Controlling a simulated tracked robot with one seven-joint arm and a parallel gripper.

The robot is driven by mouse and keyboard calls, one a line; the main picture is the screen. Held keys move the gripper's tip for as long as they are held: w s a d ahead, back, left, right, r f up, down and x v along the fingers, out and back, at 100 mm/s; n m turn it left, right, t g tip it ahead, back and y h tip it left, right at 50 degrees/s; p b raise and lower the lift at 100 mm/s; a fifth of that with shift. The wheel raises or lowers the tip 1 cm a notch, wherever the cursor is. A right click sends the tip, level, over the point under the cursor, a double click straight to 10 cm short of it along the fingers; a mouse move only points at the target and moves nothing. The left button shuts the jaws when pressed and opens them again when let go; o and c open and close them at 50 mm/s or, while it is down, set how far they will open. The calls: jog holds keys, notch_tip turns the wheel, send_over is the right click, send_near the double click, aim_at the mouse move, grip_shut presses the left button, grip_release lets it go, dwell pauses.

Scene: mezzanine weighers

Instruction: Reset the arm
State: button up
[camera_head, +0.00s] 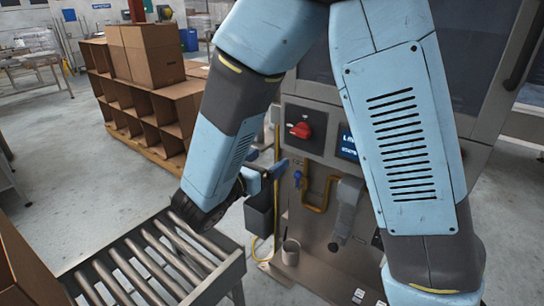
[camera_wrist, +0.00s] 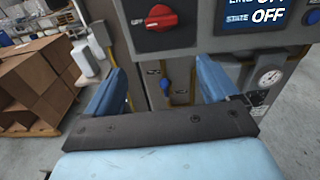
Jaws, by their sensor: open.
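My arm reaches forward and down in the head view, bent at the elbow across the middle and right of the picture. My gripper (camera_head: 266,174) is in front of a grey machine cabinet, beyond the end of the roller conveyor. In the wrist view my gripper (camera_wrist: 160,84) is open, its two blue fingers wide apart with nothing held between them. A small blue valve handle (camera_wrist: 165,86) shows in the gap, on the cabinet behind. I cannot tell how far the fingertips are from the cabinet.
The grey cabinet (camera_head: 318,223) carries a red rotary switch (camera_head: 300,130) and a display (camera_wrist: 268,14) reading OFF. A yellow pipe (camera_head: 321,204) and a gauge (camera_wrist: 270,77) are close by. The roller conveyor (camera_head: 234,273) lies below my arm. Cardboard boxes (camera_head: 152,55) stand left, with clear floor before them.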

dwell(0.3)
jog(key=s+d+r+m+g, duration=0.35)
jog(key=d+m+g, duration=0.25)
jog(key=d+m, duration=0.3)
jog(key=s+d+r+m+g, duration=0.2)
jog(key=s+d+m+g, duration=0.3)
jog(key=d, duration=0.7)
jog(key=s+d+r+m+t+y, duration=0.2)
jog(key=s+r+m+y, duration=0.4)
jog(key=m+y, duration=0.4)
jog(key=shift+s+d+r+m+t, duration=0.35)
jog(key=shift+d+m+t, duration=0.05)
jog(key=shift+m, duration=2.1)
jog(key=shift+c, duration=0.2)
